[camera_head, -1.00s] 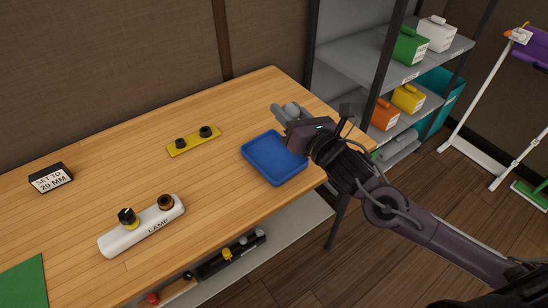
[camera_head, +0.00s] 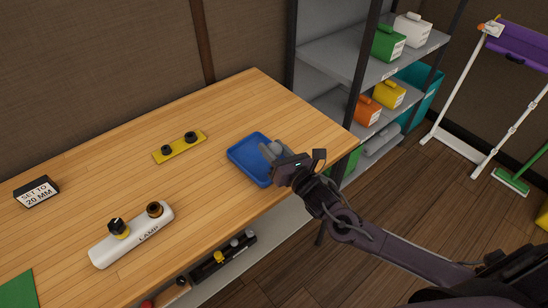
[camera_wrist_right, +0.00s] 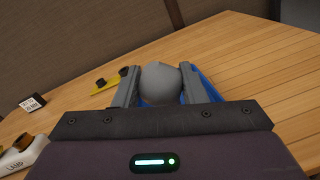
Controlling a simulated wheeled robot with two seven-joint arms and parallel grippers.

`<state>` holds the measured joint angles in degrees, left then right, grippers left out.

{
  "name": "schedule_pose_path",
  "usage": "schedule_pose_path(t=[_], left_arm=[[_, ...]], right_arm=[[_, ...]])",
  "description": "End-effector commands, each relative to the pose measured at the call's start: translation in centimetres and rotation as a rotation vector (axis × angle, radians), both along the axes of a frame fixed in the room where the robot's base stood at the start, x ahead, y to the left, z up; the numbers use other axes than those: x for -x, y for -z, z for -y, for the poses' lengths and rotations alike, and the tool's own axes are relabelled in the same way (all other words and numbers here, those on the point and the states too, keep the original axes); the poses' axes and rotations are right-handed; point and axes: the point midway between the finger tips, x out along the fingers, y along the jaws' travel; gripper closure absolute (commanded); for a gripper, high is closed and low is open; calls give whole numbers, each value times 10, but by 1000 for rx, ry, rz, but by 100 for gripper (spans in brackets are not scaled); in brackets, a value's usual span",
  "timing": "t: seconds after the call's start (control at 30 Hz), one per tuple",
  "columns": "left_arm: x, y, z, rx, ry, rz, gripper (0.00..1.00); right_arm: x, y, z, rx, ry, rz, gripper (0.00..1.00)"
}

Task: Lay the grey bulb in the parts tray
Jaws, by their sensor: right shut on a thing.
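The grey bulb (camera_wrist_right: 160,82) is held between the two fingers of my right gripper (camera_head: 272,151), which is shut on it. In the head view the bulb (camera_head: 277,147) shows as a small grey round shape at the fingers. The blue parts tray (camera_head: 240,163) lies on the wooden table near its right edge. The gripper and bulb are over the right part of the tray and hide some of it. I cannot tell whether the bulb touches the tray. A bit of blue tray (camera_wrist_right: 204,88) shows behind the fingers in the wrist view. My left gripper is not in view.
A white lamp base (camera_head: 132,236) and a yellow strip with two black sockets (camera_head: 180,147) lie on the table. A "SET TO 20 MM" block (camera_head: 37,191) stands at left. A shelf rack (camera_head: 350,55) with coloured boxes stands behind right. The table's back right is clear.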

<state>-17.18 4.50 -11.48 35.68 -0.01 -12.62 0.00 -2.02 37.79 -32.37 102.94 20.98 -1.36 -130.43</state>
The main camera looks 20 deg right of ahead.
Motion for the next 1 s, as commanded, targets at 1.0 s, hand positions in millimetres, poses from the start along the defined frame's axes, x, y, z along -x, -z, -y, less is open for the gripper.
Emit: schedule_pose_path(t=[1.0], left_arm=[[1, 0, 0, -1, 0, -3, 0]], right_arm=[[0, 41, 0, 0, 0, -1, 41]])
